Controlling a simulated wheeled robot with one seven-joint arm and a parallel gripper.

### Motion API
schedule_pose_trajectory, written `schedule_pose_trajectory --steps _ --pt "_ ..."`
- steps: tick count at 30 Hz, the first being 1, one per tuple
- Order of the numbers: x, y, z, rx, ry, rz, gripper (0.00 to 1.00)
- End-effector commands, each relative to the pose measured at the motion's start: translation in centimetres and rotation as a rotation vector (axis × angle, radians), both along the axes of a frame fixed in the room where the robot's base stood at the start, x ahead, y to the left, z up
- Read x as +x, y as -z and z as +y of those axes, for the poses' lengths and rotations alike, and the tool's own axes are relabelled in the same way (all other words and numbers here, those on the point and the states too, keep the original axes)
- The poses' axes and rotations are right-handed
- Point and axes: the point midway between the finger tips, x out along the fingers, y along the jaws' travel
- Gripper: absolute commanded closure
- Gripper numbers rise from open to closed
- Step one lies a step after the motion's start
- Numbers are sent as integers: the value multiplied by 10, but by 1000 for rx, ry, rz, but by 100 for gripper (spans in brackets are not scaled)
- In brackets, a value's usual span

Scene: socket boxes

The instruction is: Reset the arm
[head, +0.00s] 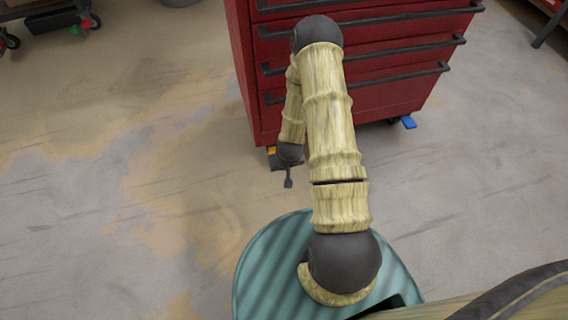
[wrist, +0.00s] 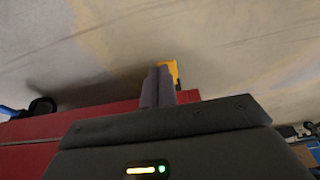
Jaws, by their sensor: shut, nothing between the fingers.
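My gripper (head: 289,183) hangs at the end of my bent arm, in front of the lower left part of the red tool cabinet in the head view. It points down toward the floor. In the wrist view its two fingers (wrist: 158,88) are together with nothing between them. No object is held.
The red tool cabinet (head: 395,92) with black drawer handles stands close behind my arm, on casters with a blue tab (head: 408,122). A yellow piece (wrist: 168,68) shows just beyond the fingers in the wrist view.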

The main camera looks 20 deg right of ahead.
Motion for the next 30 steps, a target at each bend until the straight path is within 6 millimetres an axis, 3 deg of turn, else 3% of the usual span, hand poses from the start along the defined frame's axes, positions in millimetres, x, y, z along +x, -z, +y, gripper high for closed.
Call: schedule_pose_trajectory --steps 10,14,17,22,30 --pt "0 -1 0 0 -1 0 100" --pt "4 -17 1 2 -8 -2 100" --pt "9 -46 4 5 -23 -6 100" --pt "13 -114 13 15 -51 -4 100" --pt "1 -220 31 19 -93 9 100"
